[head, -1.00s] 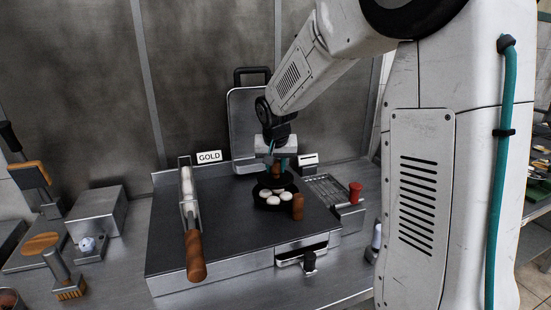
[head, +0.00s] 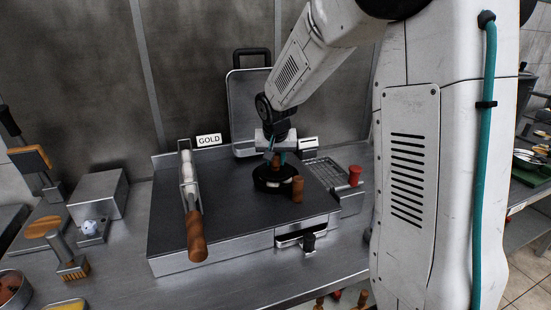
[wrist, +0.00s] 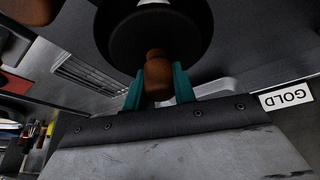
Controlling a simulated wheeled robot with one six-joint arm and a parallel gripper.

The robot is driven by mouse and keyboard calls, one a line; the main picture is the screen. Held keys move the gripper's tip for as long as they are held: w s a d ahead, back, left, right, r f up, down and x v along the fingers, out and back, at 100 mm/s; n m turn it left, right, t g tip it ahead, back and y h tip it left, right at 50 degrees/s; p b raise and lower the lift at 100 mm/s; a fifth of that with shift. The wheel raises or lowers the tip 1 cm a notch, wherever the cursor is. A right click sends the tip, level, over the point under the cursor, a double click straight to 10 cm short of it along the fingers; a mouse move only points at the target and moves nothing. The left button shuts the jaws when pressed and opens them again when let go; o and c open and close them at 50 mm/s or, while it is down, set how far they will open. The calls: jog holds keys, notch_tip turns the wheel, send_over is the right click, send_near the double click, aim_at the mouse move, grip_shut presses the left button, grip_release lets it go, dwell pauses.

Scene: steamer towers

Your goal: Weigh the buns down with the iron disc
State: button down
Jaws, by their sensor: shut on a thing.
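The black iron disc (head: 266,180) is over the pan of white buns on the griddle in the head view. Only a sliver of the buns (head: 273,184) shows under its front edge, and I cannot tell whether it rests on them. My gripper (head: 274,160) is shut on the disc's brown wooden knob. In the wrist view my gripper's teal fingers (wrist: 159,88) sit on either side of the knob (wrist: 158,72), with the dark disc (wrist: 190,35) beyond. The brown pan handle (head: 298,189) points to the front right.
The griddle (head: 225,230) has a long wooden-handled tool (head: 196,235) lying on its left. A GOLD sign (head: 209,140) and an upright metal lid (head: 246,100) stand behind. A grate with a red knob (head: 355,174) is at the right. The griddle's front is clear.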

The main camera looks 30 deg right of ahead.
aim_at(276, 174)
jog(key=shift+f, duration=0.4)
jog(key=c, duration=1.1)
grip_release()
jog(key=shift+o, duration=0.2)
jog(key=v, duration=0.7)
jog(key=shift+s+a+r, duration=0.1)
jog(key=shift+r, duration=0.2)
jog(key=shift+r, duration=0.1)
jog(key=shift+v, duration=2.2)
